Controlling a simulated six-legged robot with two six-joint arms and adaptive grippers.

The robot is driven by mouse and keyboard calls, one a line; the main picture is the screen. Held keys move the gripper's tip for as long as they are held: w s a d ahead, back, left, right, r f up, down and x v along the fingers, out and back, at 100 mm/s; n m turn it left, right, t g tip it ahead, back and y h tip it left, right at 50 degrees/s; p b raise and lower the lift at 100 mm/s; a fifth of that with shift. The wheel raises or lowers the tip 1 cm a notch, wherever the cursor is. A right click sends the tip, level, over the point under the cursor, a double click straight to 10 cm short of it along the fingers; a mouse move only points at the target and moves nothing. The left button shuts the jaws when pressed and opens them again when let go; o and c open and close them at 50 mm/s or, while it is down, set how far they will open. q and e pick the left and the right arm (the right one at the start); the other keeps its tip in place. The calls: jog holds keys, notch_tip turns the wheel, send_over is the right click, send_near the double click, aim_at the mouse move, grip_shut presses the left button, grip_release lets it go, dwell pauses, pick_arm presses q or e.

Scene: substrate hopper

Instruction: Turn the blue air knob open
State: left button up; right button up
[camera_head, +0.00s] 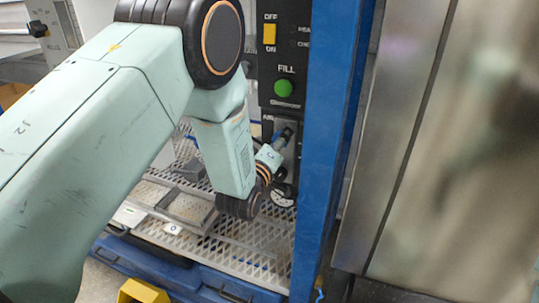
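The blue air knob (279,137) shows as a small blue patch on the black control panel, below the green FILL button and beside a partly hidden label. My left arm comes in from the left and bends down in front of the panel. My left gripper (284,139) is at the knob, its dark fingertips close to or touching it. The fingers are small and overlap the knob, so I cannot tell whether they are open or shut on it. The wrist hides part of the panel. My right gripper is not in view.
The panel carries a yellow OFF/ON switch (269,34) and the green FILL button (284,88). A round gauge (283,198) sits below the knob. A blue post (327,150) stands close on the right. A perforated metal deck (262,242) lies below.

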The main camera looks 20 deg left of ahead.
pick_arm(q)
jog(key=s, duration=0.9)
jog(key=shift+s+a, duration=0.15)
jog(key=shift+s, duration=0.25)
jog(key=s+a+f+m+g, duration=0.1)
jog(key=s+f+m+g, duration=0.4)
jog(key=f, duration=0.4)
jog(key=s+a+f+m+g, duration=0.1)
jog(key=s+f+m+g, duration=0.25)
jog(key=s+f, duration=0.4)
jog(key=s+f+m+g, duration=0.1)
jog(key=s+f+g, duration=0.3)
jog(key=s, duration=0.8)
jog(key=s+f+m+g, duration=0.1)
jog(key=s+f+g, duration=0.4)
jog(key=s, duration=0.7)
notch_tip(320, 180, down, 2)
jog(key=shift+a+f+y, duration=0.1)
jog(key=shift+a+y, duration=0.2)
jog(key=shift+a, duration=0.15)
jog(key=shift+s+g, duration=0.15)
jog(key=shift+g, duration=0.1)
